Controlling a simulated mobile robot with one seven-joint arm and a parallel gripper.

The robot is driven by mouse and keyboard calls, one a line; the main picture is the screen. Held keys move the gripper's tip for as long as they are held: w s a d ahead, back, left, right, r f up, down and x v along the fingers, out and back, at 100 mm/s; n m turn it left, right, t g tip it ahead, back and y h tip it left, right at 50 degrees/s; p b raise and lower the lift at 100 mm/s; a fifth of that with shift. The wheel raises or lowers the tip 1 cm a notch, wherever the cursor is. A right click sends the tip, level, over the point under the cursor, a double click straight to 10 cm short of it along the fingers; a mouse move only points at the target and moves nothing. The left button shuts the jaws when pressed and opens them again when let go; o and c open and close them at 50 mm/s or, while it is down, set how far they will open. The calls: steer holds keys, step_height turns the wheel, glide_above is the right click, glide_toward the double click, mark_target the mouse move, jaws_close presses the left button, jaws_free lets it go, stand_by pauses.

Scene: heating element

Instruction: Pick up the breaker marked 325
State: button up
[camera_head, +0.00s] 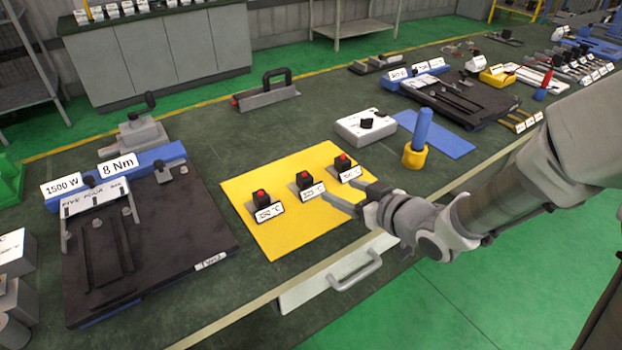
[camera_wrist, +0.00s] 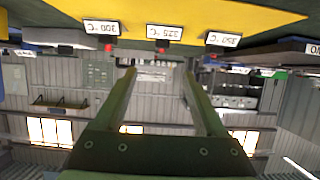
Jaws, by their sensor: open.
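Three small black breakers with red tops stand in a row on a yellow mat (camera_head: 283,232). The middle breaker (camera_head: 304,179) has a white label reading 325 °C; this label also shows upside down in the wrist view (camera_wrist: 164,32). The left breaker (camera_head: 262,198) is marked 350 °C and the right one (camera_head: 342,162) 300 °C. My gripper (camera_head: 343,190) is open and empty, close to the mat's right side, near the right breaker and to the right of the 325 one. In the wrist view, the 325 label lies beyond the open fingertips (camera_wrist: 159,72), roughly between them.
A black fixture plate (camera_head: 150,245) on a blue base stands left of the mat. A white box (camera_head: 365,127) and a blue handle in a yellow holder (camera_head: 415,157) stand behind my gripper. A drawer handle (camera_head: 355,272) is at the table's front edge.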

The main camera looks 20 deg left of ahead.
steer(key=b, duration=0.2)
glide_toward(307, 177)
steer(key=x, duration=0.4)
steer(key=shift+w+a, duration=0.15)
steer(key=shift+w, duration=0.2)
steer(key=shift+b+x, duration=0.85)
steer(key=shift+x, duration=1.9)
steer(key=shift+s+a+f, duration=0.1)
steer(key=shift+s, duration=0.1)
jaws_close()
